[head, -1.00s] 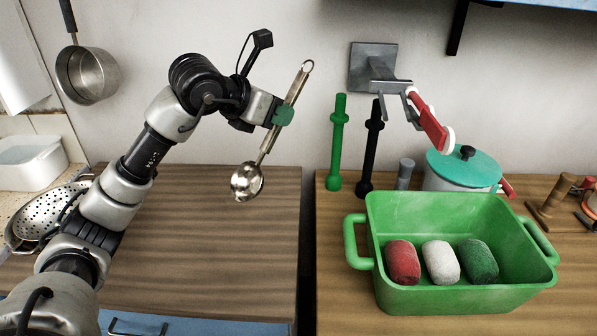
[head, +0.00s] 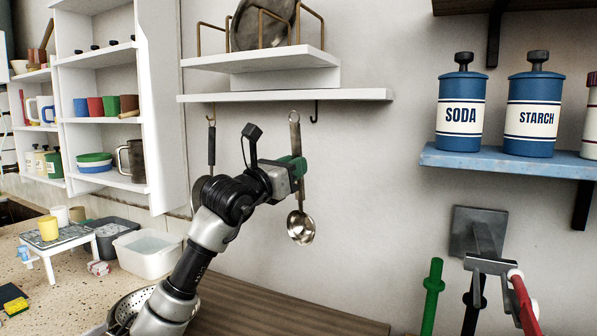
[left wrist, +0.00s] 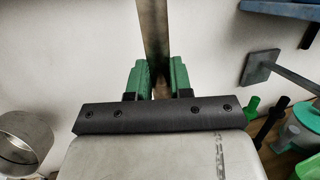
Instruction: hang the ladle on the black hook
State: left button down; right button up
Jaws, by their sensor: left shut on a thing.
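The steel ladle (head: 300,227) hangs upright, bowl down, with a ring at the top of its handle. My left gripper (head: 298,166), with green fingertips, is shut on the ladle's handle; the handle also shows between the fingers in the left wrist view (left wrist: 154,38). The black hook (head: 316,113) hangs under the lower white shelf. In the picture the ladle's ring lies just left of the hook, at about its height, and apart from it. I cannot tell the depth between them. My right gripper is not in view.
A dark-handled pan (head: 211,145) hangs from a brass hook (head: 211,116) to the left, partly behind my arm. The white shelf (head: 350,95) is just above the ladle. A blue shelf (head: 450,162) with canisters and a grey wall bracket (head: 478,232) stand right. Wall between is bare.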

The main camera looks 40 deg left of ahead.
pick_arm(q)
jog(key=w+a+f+p, duration=0.1)
jog(key=w+a+p, duration=0.2)
jog(key=w, duration=0.6)
jog(key=shift+w+f+p, duration=0.15)
jog(key=shift+f+p, duration=0.2)
jog(key=shift+p, duration=0.15)
dwell(0.8)
dwell(0.5)
jog(key=shift+c, duration=1.7)
grip_release()
